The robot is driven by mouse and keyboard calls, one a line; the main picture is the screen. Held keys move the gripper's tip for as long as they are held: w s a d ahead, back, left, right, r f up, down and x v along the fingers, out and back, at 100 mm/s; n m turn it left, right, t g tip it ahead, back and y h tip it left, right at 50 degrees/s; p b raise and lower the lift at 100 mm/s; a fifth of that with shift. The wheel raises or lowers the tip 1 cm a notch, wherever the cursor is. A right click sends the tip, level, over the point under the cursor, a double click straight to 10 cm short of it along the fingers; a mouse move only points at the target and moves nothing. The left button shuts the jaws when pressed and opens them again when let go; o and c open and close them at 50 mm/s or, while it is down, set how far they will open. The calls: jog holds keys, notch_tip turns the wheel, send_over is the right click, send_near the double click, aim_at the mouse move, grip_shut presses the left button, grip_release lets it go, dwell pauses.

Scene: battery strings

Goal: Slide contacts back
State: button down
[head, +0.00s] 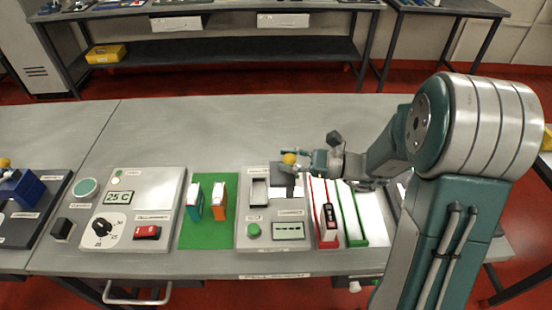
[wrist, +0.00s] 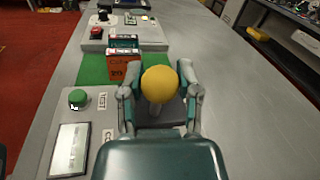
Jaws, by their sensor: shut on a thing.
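A yellow ball knob (head: 290,158) sits on a grey slider of the tester panel (head: 246,240). My gripper (head: 297,163) is shut around the knob, with one finger on each side. In the wrist view the yellow knob (wrist: 159,84) stands between the two teal fingers of my gripper (wrist: 160,88). The panel has a slot holder (head: 259,192), a green button (head: 253,230) and a display (head: 289,230) showing dashes. The contacts themselves are hidden behind the knob and my gripper.
A teal cell (head: 194,200) and an orange cell (head: 219,200) stand on a green mat (head: 206,239) to the left. A red-edged tray (head: 315,205) with a dark cell and a green-edged tray (head: 354,215) lie to the right. The bench behind is clear.

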jog(key=shift+w+v, duration=0.25)
jog(key=shift+v, duration=0.75)
jog(key=shift+d, duration=0.1)
jog(key=shift+c, duration=1.5)
grip_release()
jog(key=shift+d, duration=0.5)
jog(key=shift+s+a, duration=0.1)
jog(key=shift+a, duration=0.05)
jog(key=v, duration=1.2)
